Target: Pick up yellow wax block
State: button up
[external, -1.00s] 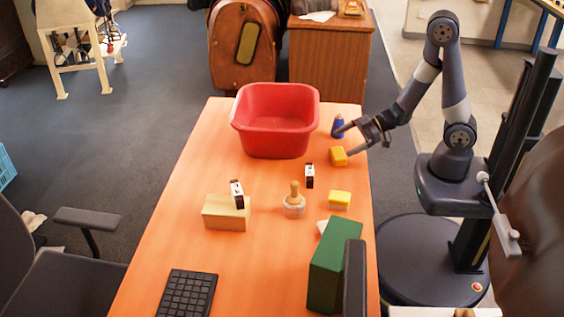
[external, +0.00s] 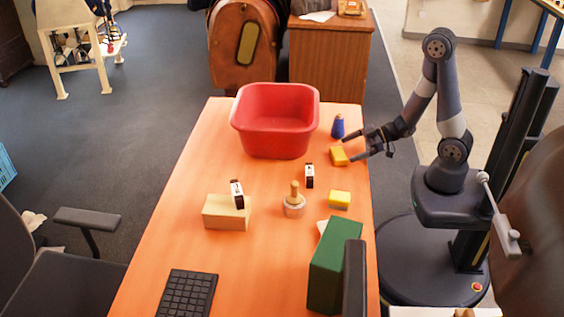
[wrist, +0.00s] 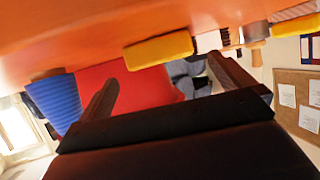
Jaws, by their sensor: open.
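A plain yellow block (external: 339,156), which looks like the wax block, lies near the right edge of the orange table. My gripper (external: 349,149) is open and empty at that edge, its fingers pointing left towards the block. In the external view one fingertip is just beyond the block and the other just to its right; contact cannot be told. In the wrist view the yellow block (wrist: 160,50) shows whole, ahead of the gap between the fingers (wrist: 163,72). A second block, yellow with a paler part (external: 340,199), lies nearer the camera.
A blue ribbed bottle-like thing (external: 338,126) stands close behind the block. A red basin (external: 275,122) is at the table's far end. A black-and-white item (external: 309,175), a wooden-handled tool (external: 294,200), a wooden block (external: 226,212) and a green box (external: 333,265) stand nearer.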

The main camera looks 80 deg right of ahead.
aim_at(341, 153)
jog(key=shift+x, duration=2.85)
jog(key=c, duration=1.1)
